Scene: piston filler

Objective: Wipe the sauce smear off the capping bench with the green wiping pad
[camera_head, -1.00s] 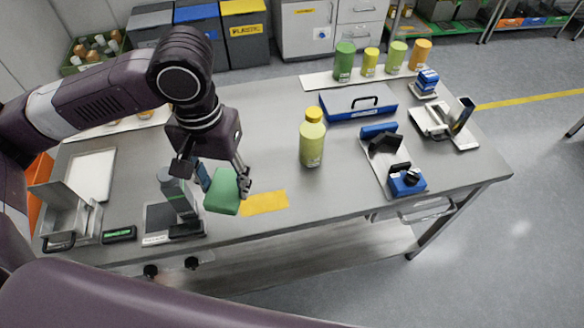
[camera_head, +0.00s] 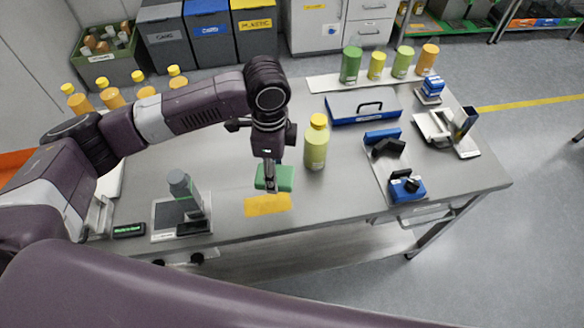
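The green wiping pad (camera_head: 285,178) is in my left gripper (camera_head: 270,180), whose fingers are shut on it. The gripper points down, and the pad is just behind the smear in the picture. I cannot tell whether the pad touches the bench or hangs slightly above it. A flat orange-yellow patch, which looks like the sauce smear (camera_head: 267,205), lies near the front edge of the grey capping bench (camera_head: 350,212). The patch is fully visible. My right gripper is not in view.
A yellow-green bottle with an orange cap (camera_head: 316,145) stands right beside the pad. A grey device on a plate (camera_head: 181,210) stands left of the smear. The bench right of the smear is clear.

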